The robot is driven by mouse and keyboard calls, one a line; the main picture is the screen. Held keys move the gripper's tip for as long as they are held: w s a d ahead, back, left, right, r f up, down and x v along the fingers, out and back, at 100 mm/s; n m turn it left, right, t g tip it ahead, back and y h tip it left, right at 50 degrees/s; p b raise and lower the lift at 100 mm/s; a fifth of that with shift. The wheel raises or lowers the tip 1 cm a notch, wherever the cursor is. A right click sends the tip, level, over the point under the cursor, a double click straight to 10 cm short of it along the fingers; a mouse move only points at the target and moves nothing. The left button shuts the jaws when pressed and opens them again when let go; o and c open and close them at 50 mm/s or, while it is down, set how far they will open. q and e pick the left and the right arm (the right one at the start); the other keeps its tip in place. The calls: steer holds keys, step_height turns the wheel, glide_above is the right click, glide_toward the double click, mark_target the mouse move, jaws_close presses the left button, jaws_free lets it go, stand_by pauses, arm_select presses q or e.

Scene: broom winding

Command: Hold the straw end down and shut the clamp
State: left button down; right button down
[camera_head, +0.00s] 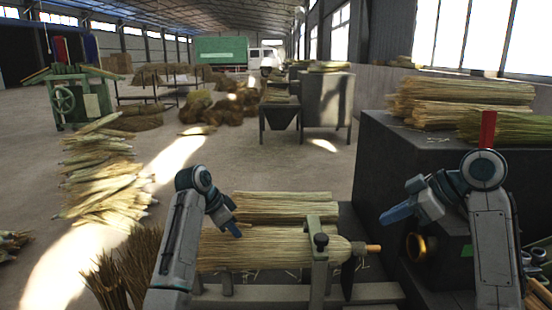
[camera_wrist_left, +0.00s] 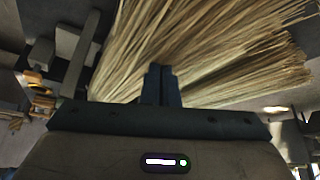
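A straw bundle (camera_head: 270,248) lies sideways on the bench, with an orange handle end (camera_head: 373,249) sticking out at its right. A grey-green clamp (camera_head: 318,270) with a black knob stands across the bundle near that end; I cannot tell whether it is shut. My left gripper (camera_head: 236,229) is at the bundle's upper left part, tips pointing down. In the left wrist view its two fingers (camera_wrist_left: 161,84) are together, over the straw (camera_wrist_left: 205,45), with nothing visible between them; contact is unclear. My right gripper (camera_head: 398,213) is right of the clamp, away from the straw; its finger gap is not visible.
Another straw bundle (camera_head: 285,207) lies behind. A dark cabinet (camera_head: 395,150) carrying straw stacks (camera_head: 455,100) stands at the right, with a brass ring (camera_head: 416,247) on its front. Upright straw (camera_head: 125,270) stands at the lower left. Open floor lies behind the bench.

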arm_select(q)
steer(key=shift+w+r+p, duration=0.15)
steer(key=shift+r+p, duration=0.5)
steer(key=shift+p, duration=0.25)
steer(key=shift+r+p, duration=0.65)
steer(key=shift+r, duration=0.05)
step_height(320, 180, up, 6)
steer(key=p, duration=0.6)
steer(key=shift+r, duration=0.1)
